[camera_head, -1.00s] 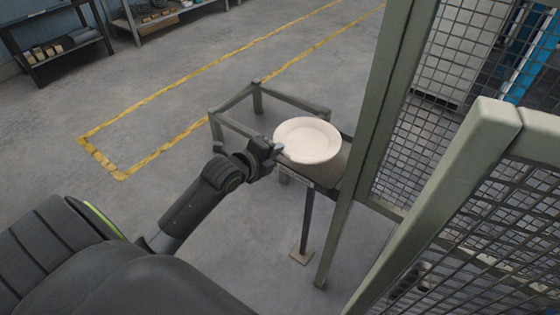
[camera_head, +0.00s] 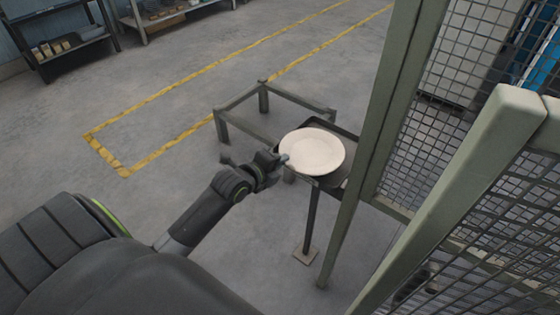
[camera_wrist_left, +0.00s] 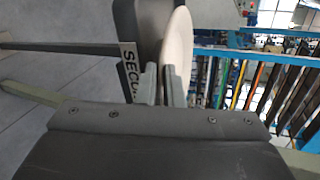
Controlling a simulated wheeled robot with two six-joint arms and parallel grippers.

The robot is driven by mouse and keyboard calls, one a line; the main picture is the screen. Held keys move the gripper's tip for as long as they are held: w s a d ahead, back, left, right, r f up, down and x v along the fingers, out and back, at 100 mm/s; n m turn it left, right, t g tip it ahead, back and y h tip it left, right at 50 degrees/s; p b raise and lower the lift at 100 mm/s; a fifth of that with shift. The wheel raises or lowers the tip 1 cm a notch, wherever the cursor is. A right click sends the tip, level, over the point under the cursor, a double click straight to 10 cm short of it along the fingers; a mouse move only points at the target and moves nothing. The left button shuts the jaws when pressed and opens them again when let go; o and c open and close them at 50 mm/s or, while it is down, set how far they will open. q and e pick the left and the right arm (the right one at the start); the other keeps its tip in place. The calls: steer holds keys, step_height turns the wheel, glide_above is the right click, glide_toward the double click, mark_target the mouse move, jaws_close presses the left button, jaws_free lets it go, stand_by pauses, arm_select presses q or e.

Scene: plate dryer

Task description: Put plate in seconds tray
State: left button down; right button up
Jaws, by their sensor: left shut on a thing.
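The plate (camera_head: 313,152) is round and off-white. It is at or just above the dark seconds tray (camera_head: 346,134), covering much of it in the head view; I cannot tell whether it touches the tray. The tray stands on a post. My left gripper (camera_head: 283,160) is shut on the plate's near left rim. In the left wrist view the plate (camera_wrist_left: 179,45) shows edge-on between the two fingers (camera_wrist_left: 160,85), beside the tray (camera_wrist_left: 140,15) with its partly hidden label (camera_wrist_left: 129,70). My right gripper is not in view.
A green-grey fence post (camera_head: 385,110) and mesh panels (camera_head: 440,140) stand close on the tray's right. A low metal frame (camera_head: 265,105) stands behind the tray to the left. Open floor lies to the left, with yellow lines (camera_head: 190,125).

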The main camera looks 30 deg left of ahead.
arm_select(q)
steer(key=c, duration=1.6)
jaws_free()
steer(key=shift+o, duration=0.2)
steer(key=shift+r+p, duration=0.3)
steer(key=shift+p, duration=0.05)
steer(key=d+v, duration=0.1)
steer(key=v, duration=1.1)
steer(key=shift+a+r, duration=0.35)
steer(key=shift+a, duration=0.1)
